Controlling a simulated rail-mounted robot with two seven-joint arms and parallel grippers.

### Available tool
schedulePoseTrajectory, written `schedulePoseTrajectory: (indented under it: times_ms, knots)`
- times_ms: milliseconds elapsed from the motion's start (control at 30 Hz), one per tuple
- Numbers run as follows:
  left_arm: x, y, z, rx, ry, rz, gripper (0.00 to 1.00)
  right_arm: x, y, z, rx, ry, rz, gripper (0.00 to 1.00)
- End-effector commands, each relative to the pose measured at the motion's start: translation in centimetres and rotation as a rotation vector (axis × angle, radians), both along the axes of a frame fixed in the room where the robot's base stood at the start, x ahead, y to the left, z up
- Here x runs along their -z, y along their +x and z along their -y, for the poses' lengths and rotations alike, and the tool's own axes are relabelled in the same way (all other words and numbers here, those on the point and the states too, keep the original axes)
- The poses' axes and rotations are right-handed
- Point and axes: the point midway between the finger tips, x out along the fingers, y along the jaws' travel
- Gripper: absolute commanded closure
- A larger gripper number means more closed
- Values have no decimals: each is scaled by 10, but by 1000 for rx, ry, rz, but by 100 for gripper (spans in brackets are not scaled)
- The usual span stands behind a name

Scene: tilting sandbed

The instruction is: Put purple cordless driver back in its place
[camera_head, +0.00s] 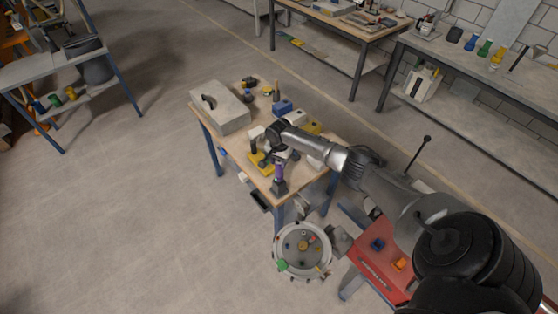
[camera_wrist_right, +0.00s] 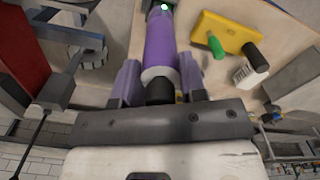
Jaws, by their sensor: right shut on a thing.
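The purple cordless driver (camera_head: 280,172) is near the front corner of the wooden worktable (camera_head: 238,150), with a dark block-like part (camera_head: 279,187) at its lower end. My right gripper (camera_head: 281,161) reaches in from the right and is shut on the driver. In the right wrist view, the purple body (camera_wrist_right: 160,42) lies between the two fingers, with a pale collar and black end close to the palm. I cannot tell whether the driver touches the table. A yellow holder (camera_head: 261,164) is just beside it; it also shows in the wrist view (camera_wrist_right: 232,32). My left gripper is not in view.
A grey toolbox (camera_head: 222,110) and a blue item (camera_head: 283,106) stand farther back on the table. A round tray (camera_head: 281,244) with small parts and a red cart (camera_head: 369,261) are in front. Open floor lies left.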

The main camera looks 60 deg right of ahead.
Motion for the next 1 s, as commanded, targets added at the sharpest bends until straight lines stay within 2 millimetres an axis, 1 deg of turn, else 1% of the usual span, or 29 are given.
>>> schedulePoseTrajectory:
  times_ms: [633,667,933,1000]
  knots:
    - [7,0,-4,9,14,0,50,14,1,0,0,-1,3,88]
    - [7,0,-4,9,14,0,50,13,1,0,0,-1,3,59]
    - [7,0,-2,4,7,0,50,13,0,0,0,-1,1,33]
    - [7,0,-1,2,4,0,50,14,0,0,0,-1,1,32]
